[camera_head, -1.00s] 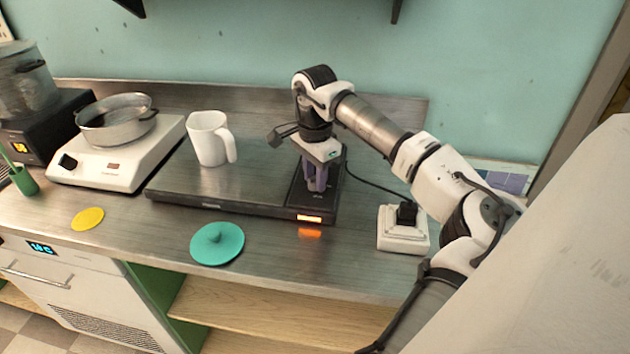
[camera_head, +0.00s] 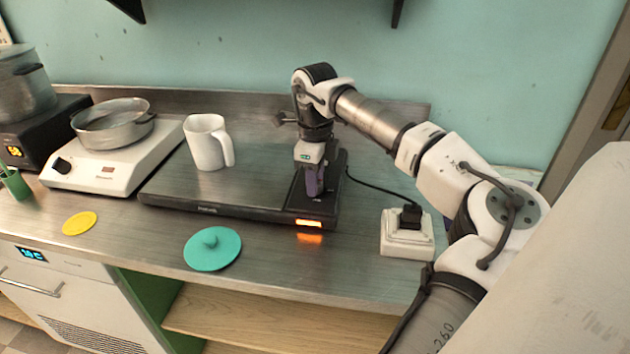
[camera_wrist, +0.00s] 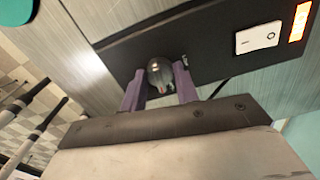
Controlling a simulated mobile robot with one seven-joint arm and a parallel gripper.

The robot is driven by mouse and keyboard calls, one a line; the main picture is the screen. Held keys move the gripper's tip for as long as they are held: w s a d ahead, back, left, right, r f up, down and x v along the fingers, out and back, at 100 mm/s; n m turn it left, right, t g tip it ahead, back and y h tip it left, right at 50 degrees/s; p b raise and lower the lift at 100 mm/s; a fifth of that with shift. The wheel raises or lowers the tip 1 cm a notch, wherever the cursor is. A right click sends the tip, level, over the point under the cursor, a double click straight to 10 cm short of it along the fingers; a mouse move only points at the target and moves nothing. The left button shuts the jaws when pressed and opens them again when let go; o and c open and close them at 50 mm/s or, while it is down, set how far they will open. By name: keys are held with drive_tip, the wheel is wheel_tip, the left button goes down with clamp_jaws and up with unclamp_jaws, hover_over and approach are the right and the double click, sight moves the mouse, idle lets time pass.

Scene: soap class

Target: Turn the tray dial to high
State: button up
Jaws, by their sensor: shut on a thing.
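The warming tray (camera_head: 245,185) is a flat dark slab on the counter, with a black control panel at its right end. An orange display (camera_head: 309,223) glows on its front edge; it also shows in the wrist view (camera_wrist: 299,22). My gripper (camera_head: 313,190) points down at this panel. In the wrist view, the purple fingers of my gripper (camera_wrist: 160,84) are shut on the dark rounded dial (camera_wrist: 160,72), one finger on each side. The fingers hide the dial in the head view. I cannot read its setting.
A white mug (camera_head: 207,142) stands on the tray, left of my gripper. A white rocker switch (camera_wrist: 258,38) is on the panel. A white socket box (camera_head: 407,238) with a cable is to the right. A teal lid (camera_head: 205,256) and yellow disc (camera_head: 79,223) lie in front.

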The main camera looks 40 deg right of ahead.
drive_tip(key=m+b, duration=0.1)
drive_tip(key=m, duration=0.5)
drive_tip(key=shift+m, duration=0.3)
drive_tip(key=m+b, duration=0.1)
drive_tip(key=m, duration=0.4)
drive_tip(key=shift+m, duration=0.4)
drive_tip(key=shift+b, duration=0.3)
drive_tip(key=o, duration=1)
wheel_tip(320, 180, up, 14)
drive_tip(key=p, duration=1)
